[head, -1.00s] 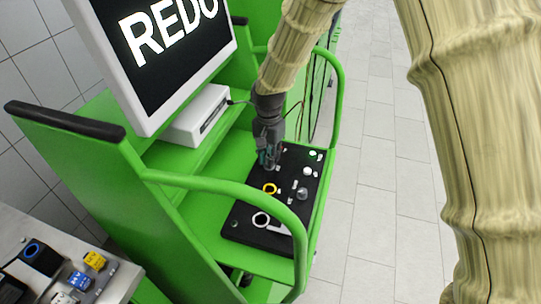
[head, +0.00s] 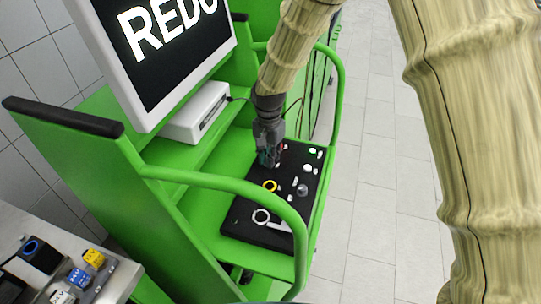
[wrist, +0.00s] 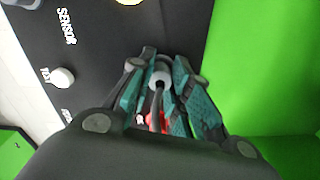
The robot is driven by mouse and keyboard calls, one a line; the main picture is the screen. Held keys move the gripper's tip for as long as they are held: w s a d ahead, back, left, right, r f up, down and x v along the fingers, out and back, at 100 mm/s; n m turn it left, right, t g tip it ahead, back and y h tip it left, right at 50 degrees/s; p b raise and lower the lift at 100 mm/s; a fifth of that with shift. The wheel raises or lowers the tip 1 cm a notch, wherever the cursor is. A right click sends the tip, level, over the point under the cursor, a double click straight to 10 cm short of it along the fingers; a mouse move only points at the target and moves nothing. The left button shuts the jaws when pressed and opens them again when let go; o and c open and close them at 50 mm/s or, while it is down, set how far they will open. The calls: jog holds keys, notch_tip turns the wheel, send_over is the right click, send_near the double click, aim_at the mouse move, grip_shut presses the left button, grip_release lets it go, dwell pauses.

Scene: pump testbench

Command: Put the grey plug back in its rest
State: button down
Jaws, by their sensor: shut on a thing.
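My gripper (head: 269,160) points down over the far left part of the black panel (head: 238,222) on the green bench. In the wrist view my gripper (wrist: 160,78) has its teal-padded fingers closed around the small grey plug (wrist: 161,77). A grey cable runs from the plug back between the fingers. The plug cannot be made out in the head view. I cannot tell whether the plug touches the panel. I cannot pick out the plug's rest for sure; the fingers hide part of the panel.
A green rail (head: 225,177) curves in front. A monitor (head: 160,45) and a white box (head: 196,114) stand at the left.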

jog(key=c, duration=0.9)
grip_release()
jog(key=shift+o, duration=0.2)
jog(key=shift+r+p, duration=2.7)
jog(key=shift+r, duration=1.25)
jog(key=shift+d, duration=0.1)
